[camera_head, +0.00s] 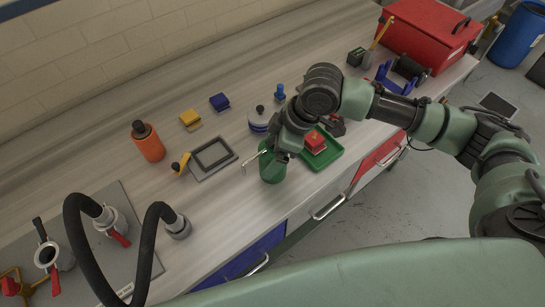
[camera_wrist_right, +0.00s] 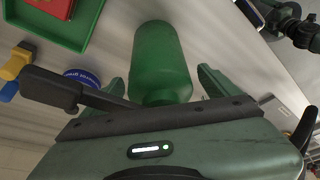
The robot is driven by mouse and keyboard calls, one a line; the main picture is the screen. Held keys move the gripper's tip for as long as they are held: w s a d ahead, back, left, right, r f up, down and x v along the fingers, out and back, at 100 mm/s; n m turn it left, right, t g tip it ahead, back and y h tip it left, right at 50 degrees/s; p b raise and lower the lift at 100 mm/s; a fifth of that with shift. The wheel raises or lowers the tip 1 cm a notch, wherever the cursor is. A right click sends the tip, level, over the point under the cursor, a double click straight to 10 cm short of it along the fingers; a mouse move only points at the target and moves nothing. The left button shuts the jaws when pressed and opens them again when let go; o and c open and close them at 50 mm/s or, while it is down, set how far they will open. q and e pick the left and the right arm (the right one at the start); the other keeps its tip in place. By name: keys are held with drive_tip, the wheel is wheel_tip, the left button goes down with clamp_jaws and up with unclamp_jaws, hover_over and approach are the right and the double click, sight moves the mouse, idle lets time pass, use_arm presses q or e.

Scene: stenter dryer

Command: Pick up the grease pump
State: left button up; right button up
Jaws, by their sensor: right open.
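A green bottle-like container (camera_head: 272,168) with a thin pale spout or lever at its top stands near the bench's front edge; it looks like the grease pump. My right gripper (camera_head: 283,152) is over its upper part in the head view. In the right wrist view the green body (camera_wrist_right: 162,52) lies between the two fingers of my right gripper (camera_wrist_right: 161,84), which is open. A dark lever-like part (camera_wrist_right: 58,90) sticks out to the left there. I cannot tell whether either finger touches the body. My left gripper is not in view.
A green tray (camera_head: 328,157) with a red block (camera_head: 315,141) stands close on the right. A round tin (camera_head: 259,120), a framed plate (camera_head: 212,157) and an orange bottle (camera_head: 148,143) are farther back or left. A red toolbox (camera_head: 425,35) is at the far right.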

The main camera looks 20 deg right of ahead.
clamp_jaws()
drive_tip(key=shift+r, duration=0.1)
drive_tip(key=shift+r, duration=0.1)
